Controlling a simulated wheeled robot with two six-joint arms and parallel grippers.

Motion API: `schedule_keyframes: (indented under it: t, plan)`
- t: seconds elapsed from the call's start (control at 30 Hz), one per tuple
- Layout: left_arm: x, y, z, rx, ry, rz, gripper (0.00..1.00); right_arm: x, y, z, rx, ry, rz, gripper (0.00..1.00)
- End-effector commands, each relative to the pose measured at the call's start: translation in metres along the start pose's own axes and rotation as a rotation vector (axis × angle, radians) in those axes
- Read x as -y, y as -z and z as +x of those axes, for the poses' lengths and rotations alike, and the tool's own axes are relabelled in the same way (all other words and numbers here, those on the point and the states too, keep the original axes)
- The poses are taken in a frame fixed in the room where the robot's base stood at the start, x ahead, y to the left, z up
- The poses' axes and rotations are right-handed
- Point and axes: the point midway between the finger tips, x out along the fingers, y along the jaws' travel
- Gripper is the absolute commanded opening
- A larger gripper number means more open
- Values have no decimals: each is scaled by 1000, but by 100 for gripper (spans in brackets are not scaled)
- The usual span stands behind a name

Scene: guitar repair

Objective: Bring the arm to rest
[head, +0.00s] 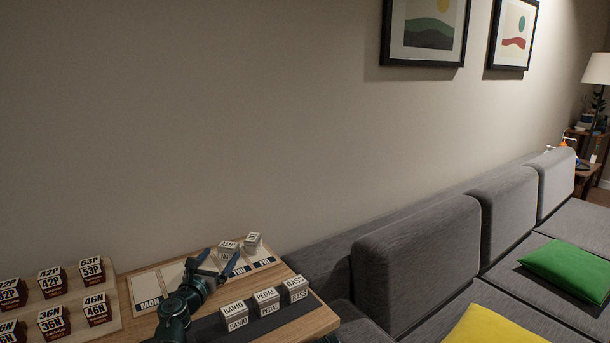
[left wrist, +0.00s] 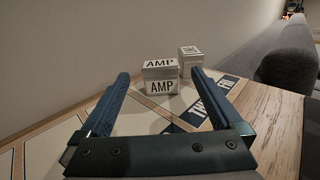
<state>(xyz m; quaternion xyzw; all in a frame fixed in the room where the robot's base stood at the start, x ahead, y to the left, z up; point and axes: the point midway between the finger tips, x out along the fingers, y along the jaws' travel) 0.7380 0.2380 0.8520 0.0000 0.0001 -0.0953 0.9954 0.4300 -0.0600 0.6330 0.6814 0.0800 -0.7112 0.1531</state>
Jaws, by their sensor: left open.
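My left gripper (head: 211,262) reaches over the weekday board (head: 146,290) on the wooden table in the head view. Its two blue fingers are apart, with nothing held between them. In the left wrist view, the open left gripper (left wrist: 163,95) points toward a white box marked AMP (left wrist: 160,87), which stands just beyond the fingertips. In the head view this AMP box (head: 228,249) sits at the board's back edge, partly behind the gripper. My right gripper is not in view.
A second white box (head: 252,242) stands right of the AMP box. Boxes marked BANJO (head: 235,315), PEDAL (head: 266,301) and BASS (head: 295,288) stand on a dark strip in front. Several brown-and-white boxes (head: 52,321) fill a rack at left. A grey sofa (head: 414,262) adjoins at right.

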Motion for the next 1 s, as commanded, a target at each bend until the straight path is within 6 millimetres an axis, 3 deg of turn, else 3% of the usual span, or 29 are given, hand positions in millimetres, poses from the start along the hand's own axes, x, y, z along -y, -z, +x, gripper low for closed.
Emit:
schedule_keyframes:
  t: [0.03,0.33,0.4,0.5,1.0]
  plan:
    - [1,0,-14,0,-1,0,99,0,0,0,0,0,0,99]
    - [2,0,-71,0,-2,0,99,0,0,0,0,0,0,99]
    - [-1,0,-46,0,3,0,99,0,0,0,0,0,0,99]
    - [-1,0,-25,0,3,0,99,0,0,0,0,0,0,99]
    - [0,0,62,0,1,0,99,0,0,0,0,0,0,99]
